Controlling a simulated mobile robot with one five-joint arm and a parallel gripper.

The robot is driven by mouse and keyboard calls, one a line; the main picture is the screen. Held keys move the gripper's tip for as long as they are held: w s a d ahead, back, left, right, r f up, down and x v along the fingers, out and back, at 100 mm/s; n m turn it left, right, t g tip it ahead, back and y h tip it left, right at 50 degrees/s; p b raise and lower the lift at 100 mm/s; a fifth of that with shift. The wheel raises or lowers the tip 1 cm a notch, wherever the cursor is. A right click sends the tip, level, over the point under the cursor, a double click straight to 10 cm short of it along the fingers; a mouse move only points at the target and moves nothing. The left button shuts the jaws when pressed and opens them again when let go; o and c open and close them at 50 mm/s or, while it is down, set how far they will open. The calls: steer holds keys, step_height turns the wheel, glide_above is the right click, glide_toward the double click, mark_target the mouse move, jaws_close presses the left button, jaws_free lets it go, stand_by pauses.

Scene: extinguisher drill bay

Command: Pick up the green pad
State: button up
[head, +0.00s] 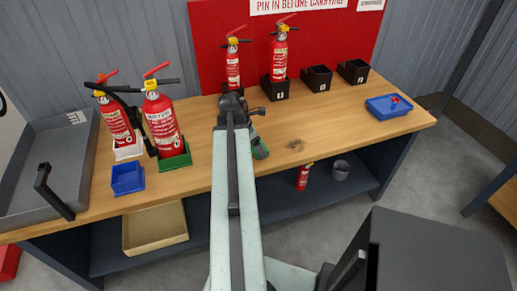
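My gripper (235,104) is a dark shape at the far end of my pale arm, over the middle of the workbench (320,130). Its fingers are not clearly visible, so I cannot tell whether it is open or shut. A small green and grey object (261,150) shows just right of my arm, close to the gripper; it may be the green pad, and my arm hides part of it. I cannot tell whether the gripper touches it. A green base (176,161) also shows under the larger front extinguisher (161,120) at the left.
A smaller extinguisher (115,124) stands on a white base. A blue bin (127,180) and grey tray (75,160) are at the left. Two extinguishers and black holders (316,79) line the red board (212,50). A blue tray (387,109) is right; the bench's right front is clear.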

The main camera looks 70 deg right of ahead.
step_height(320, 180, up, 10)
steer(key=p, duration=1)
